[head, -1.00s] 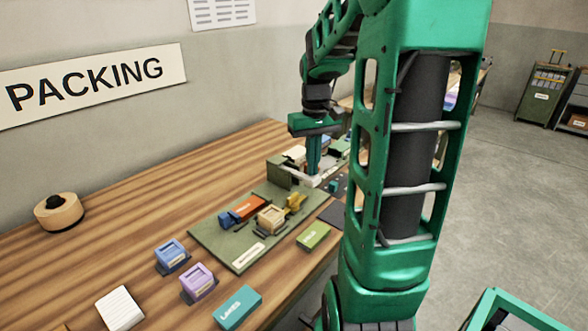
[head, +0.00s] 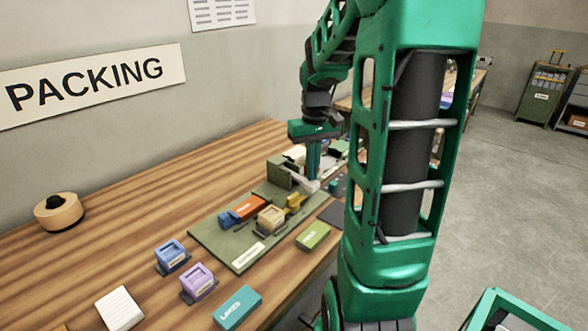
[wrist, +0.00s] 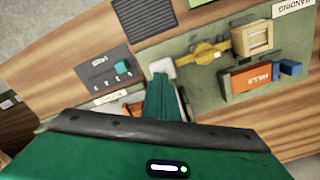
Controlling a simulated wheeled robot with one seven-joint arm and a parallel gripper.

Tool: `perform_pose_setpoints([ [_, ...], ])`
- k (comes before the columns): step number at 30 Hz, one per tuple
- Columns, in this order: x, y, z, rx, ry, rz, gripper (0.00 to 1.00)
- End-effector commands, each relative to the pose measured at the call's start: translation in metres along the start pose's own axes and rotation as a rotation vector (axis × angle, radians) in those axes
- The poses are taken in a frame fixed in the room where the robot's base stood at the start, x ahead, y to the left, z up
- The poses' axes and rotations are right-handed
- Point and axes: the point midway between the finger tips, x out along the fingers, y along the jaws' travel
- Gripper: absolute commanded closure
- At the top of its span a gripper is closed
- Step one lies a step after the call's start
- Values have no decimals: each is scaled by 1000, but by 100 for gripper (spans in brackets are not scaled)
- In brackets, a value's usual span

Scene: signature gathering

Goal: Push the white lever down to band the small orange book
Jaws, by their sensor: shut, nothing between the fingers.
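The white lever (head: 311,186) is at the green housing (head: 279,172) beyond the book. Its pale end also shows in the wrist view (wrist: 162,67). My gripper (head: 313,174) is shut and empty, pointing down with its fingertips at the lever. In the wrist view the fingertips (wrist: 162,80) overlap the lever's end; firm contact is hard to tell. Part of the lever is hidden behind the fingers.
A yellow clamp (head: 294,202) and a wooden block (head: 271,219) stand on the board beside the book. A green book (head: 313,236), a teal book (head: 237,306) and blue and purple stamp-like blocks lie nearer. The table's left part is mostly clear.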

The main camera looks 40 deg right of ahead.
Motion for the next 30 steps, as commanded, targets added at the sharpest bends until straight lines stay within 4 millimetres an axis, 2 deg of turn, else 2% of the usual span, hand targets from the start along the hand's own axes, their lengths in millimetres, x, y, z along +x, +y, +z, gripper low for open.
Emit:
perform_pose_setpoints([
  [30,13,0,0,0,-2,-1,100],
])
